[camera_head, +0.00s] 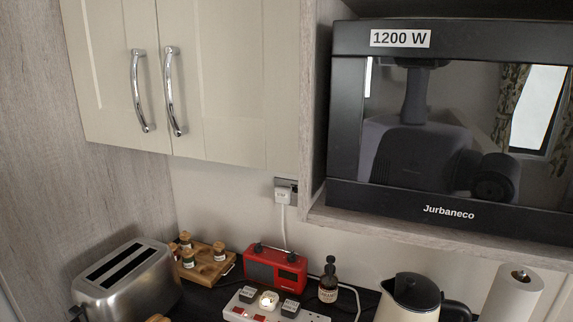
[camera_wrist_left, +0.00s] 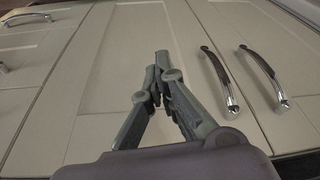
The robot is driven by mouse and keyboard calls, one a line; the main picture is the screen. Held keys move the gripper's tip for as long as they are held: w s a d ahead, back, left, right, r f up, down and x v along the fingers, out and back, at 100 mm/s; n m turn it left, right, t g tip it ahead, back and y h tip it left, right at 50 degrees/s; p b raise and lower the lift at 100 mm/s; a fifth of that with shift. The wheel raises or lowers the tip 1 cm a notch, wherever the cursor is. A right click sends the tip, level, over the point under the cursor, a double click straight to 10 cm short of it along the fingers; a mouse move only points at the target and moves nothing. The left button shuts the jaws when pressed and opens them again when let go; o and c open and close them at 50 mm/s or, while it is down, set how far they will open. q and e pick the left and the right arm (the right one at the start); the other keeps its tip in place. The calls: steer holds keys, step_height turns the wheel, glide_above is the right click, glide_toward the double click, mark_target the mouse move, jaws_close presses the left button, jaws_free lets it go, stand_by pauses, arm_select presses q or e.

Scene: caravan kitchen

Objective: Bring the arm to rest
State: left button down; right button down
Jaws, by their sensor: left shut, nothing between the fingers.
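My left gripper (camera_wrist_left: 158,72) shows in the left wrist view with its grey fingers closed together and nothing between them. It points toward pale cabinet doors (camera_wrist_left: 110,60); the distance to them is hard to judge. Two curved chrome handles (camera_wrist_left: 262,78) are to the right of the fingers, apart from them. Neither gripper shows directly in the head view. A dark reflection of my own body shows in the microwave door (camera_head: 440,120).
Wall cabinets (camera_head: 225,85) with chrome handles are at upper left. The microwave is on a shelf (camera_head: 440,235) at right. Below are a toaster (camera_head: 125,285), a wooden spice rack (camera_head: 210,270), a red radio (camera_head: 275,270), a power strip (camera_head: 314,317), a brown bottle (camera_head: 328,282), a kettle (camera_head: 405,300) and a paper roll (camera_head: 512,298).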

arm_select(q)
step_height(320, 180, down, 15)
steer(key=s+b, duration=0.2)
steer(key=s, duration=0.1)
steer(key=s+a+f+g+b, duration=0.2)
steer(key=s+a+f+b, duration=0.1)
steer(key=s+f, duration=1.4)
step_height(320, 180, down, 4)
steer(key=shift+a+r, duration=0.15)
steer(key=shift+r, duration=0.1)
